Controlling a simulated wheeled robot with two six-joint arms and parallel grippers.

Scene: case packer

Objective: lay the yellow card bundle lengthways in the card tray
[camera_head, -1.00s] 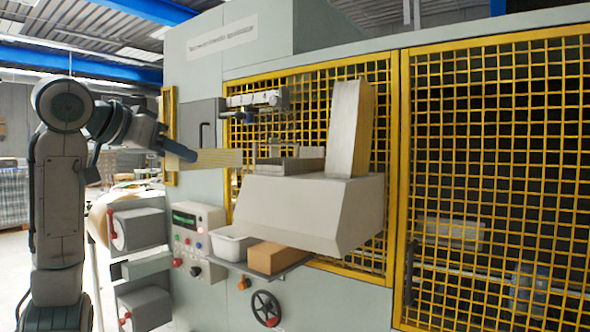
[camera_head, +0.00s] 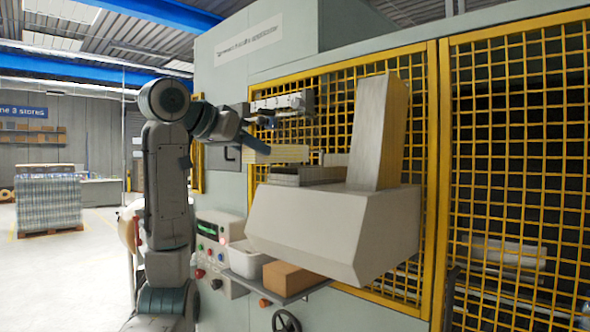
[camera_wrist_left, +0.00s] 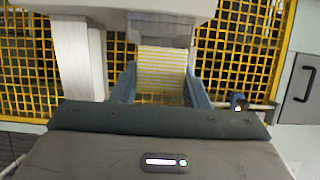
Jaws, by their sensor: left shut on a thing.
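The yellow card bundle (camera_head: 282,153) is a pale, striped stack, held level by my left gripper (camera_head: 248,146). In the left wrist view the bundle (camera_wrist_left: 163,72) sits between the two blue-grey fingers of my left gripper (camera_wrist_left: 163,80), which is shut on it. The card tray (camera_head: 305,174) is a grey metal tray on top of the pale machine housing. In the head view the bundle appears just above the tray's left part; whether they touch is unclear. A grey metal part (camera_wrist_left: 164,28), perhaps the tray, lies beyond the bundle in the wrist view. My right gripper is not visible.
A tall pale column (camera_head: 378,130) stands right of the tray. A grey mechanism (camera_head: 282,104) hangs above it, before the yellow mesh guard (camera_head: 520,150). Below are a white bin (camera_head: 246,262) and a brown box (camera_head: 292,279) on a shelf.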

